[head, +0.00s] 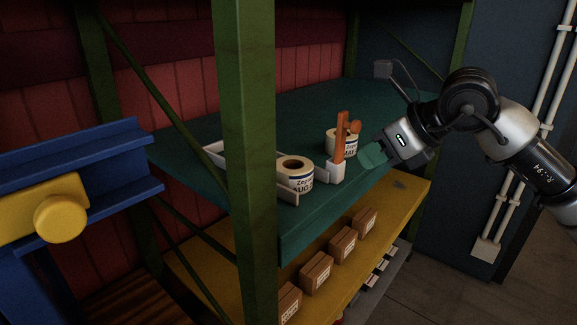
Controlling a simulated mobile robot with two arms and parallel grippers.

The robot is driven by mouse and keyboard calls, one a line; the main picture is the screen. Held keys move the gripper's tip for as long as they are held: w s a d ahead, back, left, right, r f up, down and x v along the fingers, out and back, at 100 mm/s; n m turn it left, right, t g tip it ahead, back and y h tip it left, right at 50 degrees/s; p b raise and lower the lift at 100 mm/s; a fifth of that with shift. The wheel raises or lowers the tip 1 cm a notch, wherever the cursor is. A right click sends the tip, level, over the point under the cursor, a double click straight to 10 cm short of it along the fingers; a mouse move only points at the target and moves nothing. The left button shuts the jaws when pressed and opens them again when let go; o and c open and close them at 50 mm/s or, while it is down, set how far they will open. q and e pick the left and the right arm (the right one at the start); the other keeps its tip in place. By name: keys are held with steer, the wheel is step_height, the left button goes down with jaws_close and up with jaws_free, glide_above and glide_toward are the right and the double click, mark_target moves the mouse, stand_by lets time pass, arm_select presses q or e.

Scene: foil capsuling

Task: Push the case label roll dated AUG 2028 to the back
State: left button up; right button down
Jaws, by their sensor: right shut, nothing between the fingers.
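A white label roll (296,177) with a dark core stands on the teal shelf (290,110) near its front edge. Its print reads "AUG" and part of a year, which is cut off. A second white roll (333,147) stands farther right; its print is partly hidden behind an orange upright piece. My left gripper is out of view.
Orange pieces (340,132) stand upright near the second roll. A green rack post (245,150) blocks part of the view. Brown boxes (317,272) line the yellow shelf below. The teal shelf's back is clear.

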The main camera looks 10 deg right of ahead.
steer(key=p, duration=0.2)
glide_toward(310, 176)
step_height(310, 176, down, 2)
steer(key=s, duration=0.2)
steer(key=w, duration=0.1)
steer(key=w+a+f+p, duration=0.1)
steer(key=w, duration=0.1)
steer(key=w+a+f, duration=0.1)
steer(key=shift+w+a+f+p, duration=0.15)
steer(key=shift+p, duration=0.15)
steer(key=shift+w+a+f, duration=0.1)
steer(key=shift+w+a, duration=0.25)
steer(key=shift+w, duration=0.15)
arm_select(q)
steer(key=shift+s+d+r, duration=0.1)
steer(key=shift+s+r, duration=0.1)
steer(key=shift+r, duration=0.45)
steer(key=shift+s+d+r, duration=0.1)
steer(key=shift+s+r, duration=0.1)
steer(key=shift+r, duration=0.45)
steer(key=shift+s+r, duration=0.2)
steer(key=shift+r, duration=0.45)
arm_select(e)
steer(key=shift+w+a, duration=0.1)
